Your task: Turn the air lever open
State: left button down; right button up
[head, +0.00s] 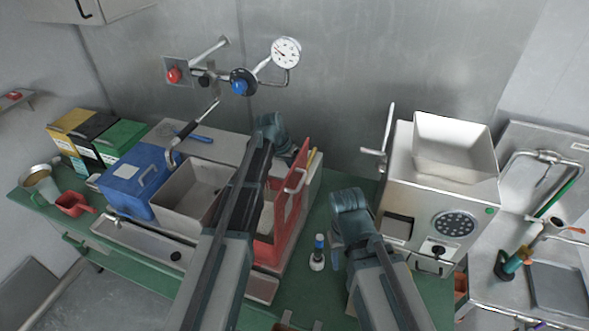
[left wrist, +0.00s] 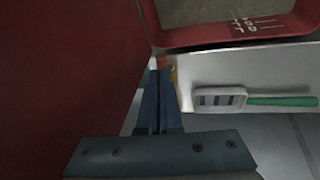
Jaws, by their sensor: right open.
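A wall pipe assembly carries a red knob (head: 174,75), a blue knob (head: 239,87) and a gauge (head: 286,52). A slanted metal handle (head: 211,47) sticks up from it. The steel machine at right has an upright crank-like lever (head: 388,130) on its left side. I cannot tell which of these is the air lever. My left gripper (left wrist: 160,100) has its fingers together, beside a red panel; in the head view its arm reaches over the red frame and hides its fingertips. My right gripper (head: 340,258) is open, pointing down between the red frame and the machine, apart from both.
The red frame (head: 303,150) stands beside a grey bin (head: 190,190) and a blue box (head: 133,187). A small bottle (head: 317,255) stands on the green bench near my right gripper. A green-handled tool (left wrist: 280,101) lies close in the left wrist view.

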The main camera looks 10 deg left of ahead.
pick_arm(q)
jog(key=shift+w, duration=0.1)
jog(key=shift+w+a, duration=0.35)
jog(key=shift+w, duration=0.3)
jog(key=shift+r, duration=0.1)
